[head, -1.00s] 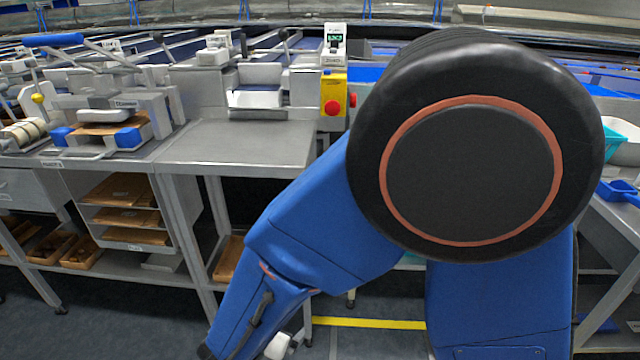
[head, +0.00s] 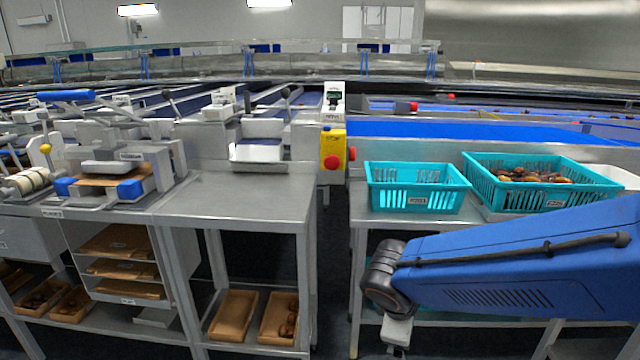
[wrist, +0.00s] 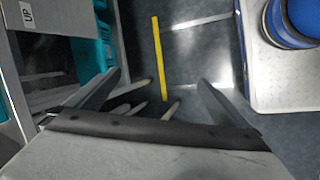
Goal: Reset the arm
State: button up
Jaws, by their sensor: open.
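My gripper (wrist: 162,84) is open and empty in the wrist view. Its two grey fingers are spread wide, with dark floor and a yellow floor line (wrist: 159,58) below them. In the head view my blue arm reaches in from the right, and its light grey wrist end (head: 397,332) hangs low in front of the right-hand bench. The fingertips do not show clearly there.
A teal basket (head: 418,205) and a larger teal crate (head: 478,193) holding dates stand on the right bench. A yellow box with a red button (head: 333,150) stands between benches.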

jog(key=s+d+r+m+y, duration=0.3)
jog(key=s+d+r+m, duration=0.4)
jog(key=s+d+m, duration=0.3)
jog(key=s+m, duration=0.2)
jog(key=m, duration=0.1)
jog(key=shift+d+r+t, duration=0.15)
jog(key=shift+r+t, duration=0.25)
